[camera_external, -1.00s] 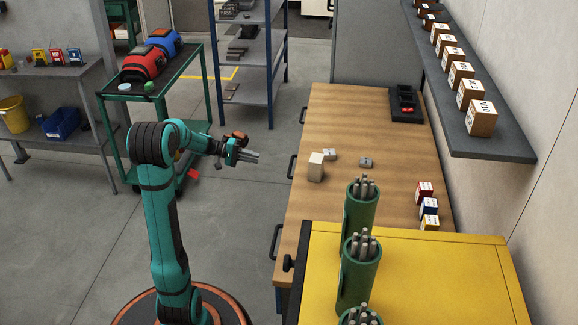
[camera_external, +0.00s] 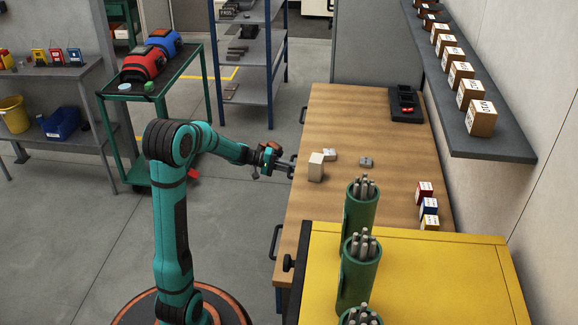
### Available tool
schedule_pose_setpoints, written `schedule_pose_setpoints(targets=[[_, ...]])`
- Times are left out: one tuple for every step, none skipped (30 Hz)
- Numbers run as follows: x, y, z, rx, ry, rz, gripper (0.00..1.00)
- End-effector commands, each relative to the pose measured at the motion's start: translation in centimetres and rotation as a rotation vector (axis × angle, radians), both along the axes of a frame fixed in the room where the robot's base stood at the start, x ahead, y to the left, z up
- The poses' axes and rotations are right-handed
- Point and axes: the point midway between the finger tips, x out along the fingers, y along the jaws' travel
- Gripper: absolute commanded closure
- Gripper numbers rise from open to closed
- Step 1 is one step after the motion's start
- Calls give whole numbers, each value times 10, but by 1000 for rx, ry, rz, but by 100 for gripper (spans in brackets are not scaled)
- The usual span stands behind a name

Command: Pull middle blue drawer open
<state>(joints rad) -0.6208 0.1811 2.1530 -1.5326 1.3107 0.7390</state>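The wooden-topped workbench (camera_external: 376,120) stands to the right of my arm. Its drawer fronts face left and are mostly hidden below the top's edge. Dark handles stick out along that side: a far handle (camera_external: 303,115), a near handle (camera_external: 275,242), and a middle one between them, now largely hidden by my gripper. My gripper (camera_external: 290,167) is level with the middle handle, at the bench's left edge. Whether its fingers are around the handle or only beside it cannot be told. No blue of the middle drawer shows.
A pale block (camera_external: 316,167) stands on the bench close to my gripper. A yellow cabinet (camera_external: 460,275) with green rod holders (camera_external: 358,272) stands in front of the bench. A green cart (camera_external: 122,140) is behind my arm. The floor left of the bench is clear.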

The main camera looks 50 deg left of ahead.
Motion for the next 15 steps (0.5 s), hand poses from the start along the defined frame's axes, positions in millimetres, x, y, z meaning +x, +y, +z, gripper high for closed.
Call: schedule_pose_setpoints(targets=[[3,-3,-1,0,0,-1,83],[4,-4,-1,-1,-1,-1,83],[5,-5,-1,-1,-1,0,83],[5,-5,-1,-1,-1,0,83],[6,-6,-2,-1,-1,0,83],[6,-6,-2,-1,-1,0,83],[6,-6,-2,-1,-1,0,83],[7,-7,-2,-1,-1,0,83],[7,-7,-2,0,0,0,83],[7,-7,-2,0,0,0,83],[6,-6,-2,0,0,0,83],[6,-6,-2,0,0,0,83],[6,-6,-2,0,0,0,83],[6,-6,-2,0,0,0,87],[6,-6,-2,0,0,0,95]])
